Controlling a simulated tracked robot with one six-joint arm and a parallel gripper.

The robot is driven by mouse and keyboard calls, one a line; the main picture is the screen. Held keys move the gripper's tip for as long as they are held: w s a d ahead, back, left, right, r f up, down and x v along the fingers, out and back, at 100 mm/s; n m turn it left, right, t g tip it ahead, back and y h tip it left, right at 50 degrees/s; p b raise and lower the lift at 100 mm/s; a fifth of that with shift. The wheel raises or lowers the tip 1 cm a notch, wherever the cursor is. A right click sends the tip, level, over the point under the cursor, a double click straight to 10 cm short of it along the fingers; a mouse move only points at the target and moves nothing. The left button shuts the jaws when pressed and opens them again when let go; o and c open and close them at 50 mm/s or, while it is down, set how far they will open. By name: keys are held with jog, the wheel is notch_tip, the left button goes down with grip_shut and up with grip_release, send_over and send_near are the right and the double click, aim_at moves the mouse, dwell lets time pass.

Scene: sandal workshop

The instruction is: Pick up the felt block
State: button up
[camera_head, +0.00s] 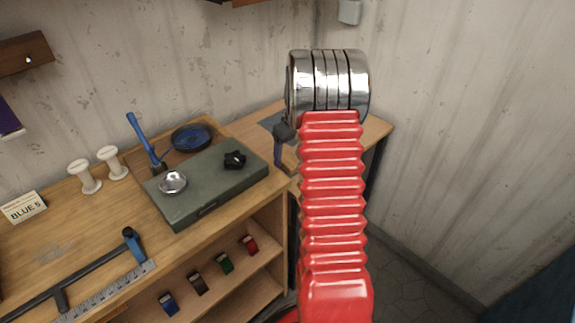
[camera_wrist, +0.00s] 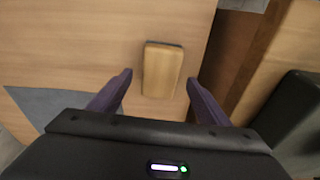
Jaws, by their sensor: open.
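The felt block appears to be a tan, wood-like oblong block (camera_wrist: 161,72) with a dark layer along its far edge. It lies on a wooden bench top in the wrist view, ahead of my gripper (camera_wrist: 160,78). My two dark purple fingers are wide apart, with the block in the gap between them as seen from the wrist. I cannot tell how far above the bench the fingers are. No finger visibly touches the block. In the head view my red arm hides the block and most of the gripper; one dark finger (camera_head: 279,152) shows at its left.
A blue-grey sheet (camera_wrist: 40,104) lies left of the block. A dark green slab (camera_head: 207,185) bears a small metal bowl (camera_head: 172,182) and a black knob (camera_head: 235,160). Walls close the corner.

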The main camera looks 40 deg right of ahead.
aim_at(289, 159)
notch_tip(289, 159, down, 3)
jog(key=shift+w+f, duration=0.15)
jog(key=shift+f, duration=0.05)
dwell(0.5)
jog(key=c, duration=1.2)
jog(key=shift+r, duration=0.1)
notch_tip(289, 159, up, 10)
jog(key=shift+f, duration=0.1)
dwell(0.4)
